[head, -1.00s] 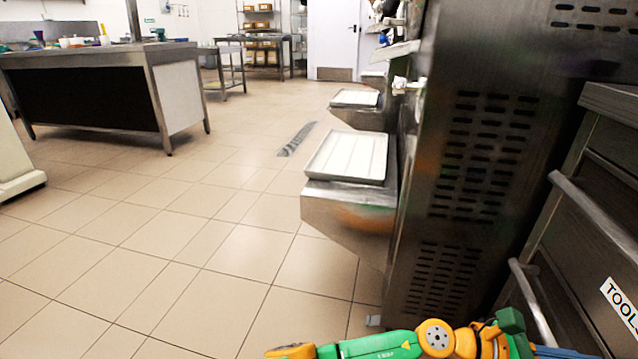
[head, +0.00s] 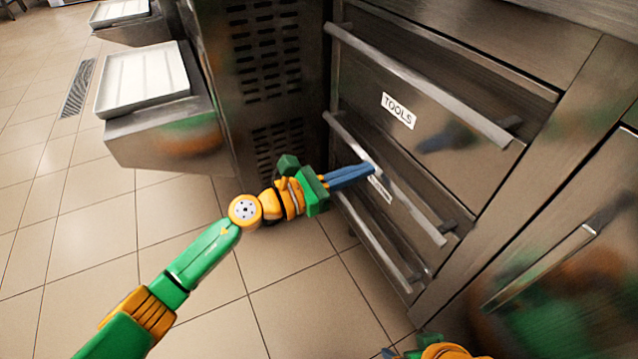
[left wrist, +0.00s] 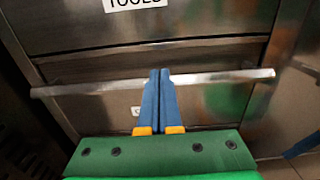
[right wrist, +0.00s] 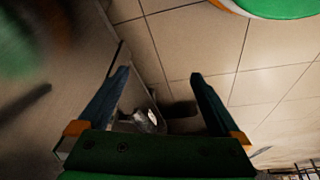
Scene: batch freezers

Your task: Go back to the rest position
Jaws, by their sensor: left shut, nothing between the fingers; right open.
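My left gripper (head: 352,176) has blue fingers pressed together with nothing between them. In the head view its tips are at the horizontal bar handle (head: 385,180) of the drawer below the one labelled TOOLS (head: 398,110). In the left wrist view the shut fingers (left wrist: 159,75) lie in front of that handle (left wrist: 220,79); I cannot tell if they touch it. My right gripper is open and empty in the right wrist view (right wrist: 162,88), its fingers wide apart over the floor. In the head view only a bit of the right arm (head: 445,351) shows at the bottom edge.
The steel drawer cabinet (head: 350,70) has several bar handles jutting out. A steel machine (head: 265,75) with vents stands left of it, and its shelf with a white tray (head: 142,80) sticks out. A door with a handle (head: 540,265) is at the right. The tiled floor (head: 75,230) at left is clear.

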